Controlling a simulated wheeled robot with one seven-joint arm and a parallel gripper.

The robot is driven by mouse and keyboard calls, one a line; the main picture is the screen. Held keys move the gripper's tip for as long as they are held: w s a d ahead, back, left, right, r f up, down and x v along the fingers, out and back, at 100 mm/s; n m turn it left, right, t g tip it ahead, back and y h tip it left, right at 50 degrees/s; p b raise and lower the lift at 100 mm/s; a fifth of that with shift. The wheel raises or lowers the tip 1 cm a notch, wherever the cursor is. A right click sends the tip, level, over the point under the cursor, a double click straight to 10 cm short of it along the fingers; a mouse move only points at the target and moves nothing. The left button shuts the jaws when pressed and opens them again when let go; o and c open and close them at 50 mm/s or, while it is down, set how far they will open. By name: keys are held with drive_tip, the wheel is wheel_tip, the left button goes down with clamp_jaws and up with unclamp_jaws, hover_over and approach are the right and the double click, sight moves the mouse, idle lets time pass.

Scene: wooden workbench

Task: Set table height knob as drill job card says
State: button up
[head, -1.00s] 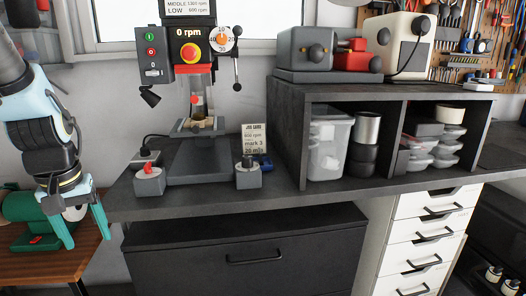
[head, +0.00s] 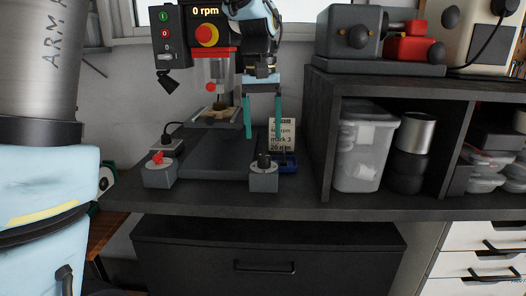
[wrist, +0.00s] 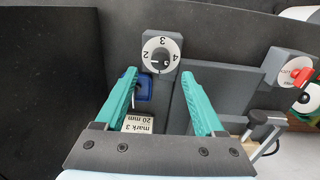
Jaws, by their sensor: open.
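The table height knob is most likely the black knob (wrist: 159,61) on a white dial (wrist: 161,43) numbered 2, 3 and 4 in the wrist view. In the head view this black knob (head: 264,160) stands on a grey box (head: 263,180) at the bench front. Its exact pointer setting is too small to read. The job card (head: 287,128) stands behind it, partly hidden by a finger; "mark 3" and "20 mm" show upside down on the card (wrist: 140,124) in the wrist view. My gripper (head: 262,136) is open and empty, pointing down above and behind the knob; its fingertips (wrist: 159,74) straddle the knob's line.
The drill press (head: 205,50) reads 0 rpm. A red knob (head: 158,157) on another grey box stands at left. A blue holder (head: 288,162) sits beside the black knob. A dark shelf (head: 322,140) with tubs is close on the right.

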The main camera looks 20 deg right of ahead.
sight(263, 156)
wheel_tip(263, 156, down, 7)
drive_tip(key=shift+r+p, duration=0.1)
drive_tip(key=shift+p, duration=0.3)
clamp_jaws()
idle(0.5)
